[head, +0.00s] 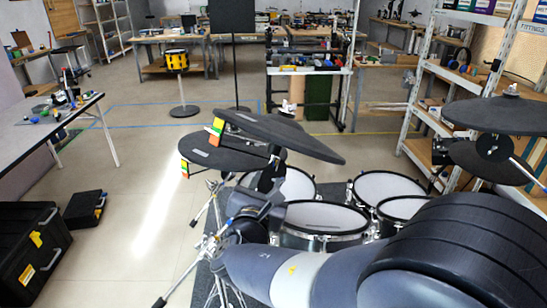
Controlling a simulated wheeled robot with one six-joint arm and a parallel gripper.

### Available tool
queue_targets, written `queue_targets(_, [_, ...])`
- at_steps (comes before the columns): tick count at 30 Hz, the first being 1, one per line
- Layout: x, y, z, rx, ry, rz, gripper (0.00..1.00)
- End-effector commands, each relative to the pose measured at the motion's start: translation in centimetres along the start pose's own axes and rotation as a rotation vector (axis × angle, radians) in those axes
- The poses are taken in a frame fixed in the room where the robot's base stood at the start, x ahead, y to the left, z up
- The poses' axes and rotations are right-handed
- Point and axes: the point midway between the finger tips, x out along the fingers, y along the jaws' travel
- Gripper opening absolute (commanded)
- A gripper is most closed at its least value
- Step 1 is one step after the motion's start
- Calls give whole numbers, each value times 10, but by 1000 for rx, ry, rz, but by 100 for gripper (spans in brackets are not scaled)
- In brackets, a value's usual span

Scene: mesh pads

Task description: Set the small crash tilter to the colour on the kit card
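Two dark cymbal pads overlap above the drums: a larger upper one (290,138) tilted down to the right, and a lower one (208,154) partly behind it. A strip of orange, green and yellow (216,131) shows at the upper pad's left edge. A smaller coloured strip (185,169) shows at the lower pad's left edge. Which pad is the small crash I cannot tell, and its tilter is not clearly visible. My arm reaches in from the lower right. My gripper (268,183) appears under the pads, dark against dark stand parts; its fingers are not distinguishable. I cannot make out a kit card.
Several drum pads (318,216) stand below the cymbals. Two more dark cymbals (497,116) hang at the right by a shelf rack (432,75). Stand legs (190,268) spread at the lower middle. Black cases (30,250) lie at the left; the floor between is clear.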

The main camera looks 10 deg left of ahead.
Motion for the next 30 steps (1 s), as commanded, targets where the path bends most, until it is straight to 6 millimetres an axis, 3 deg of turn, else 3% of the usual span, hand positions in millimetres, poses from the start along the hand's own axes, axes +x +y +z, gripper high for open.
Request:
queue_targets(5, [11, 7, -1, -17, -7, 19, 32])
queue_targets(19, [92, 7, 0, -13, -6, 15, 32])
queue_targets(24, [105, 7, 0, -13, -6, 16, 32])
queue_targets(30, [108, 7, 0, -13, -6, 17, 32])
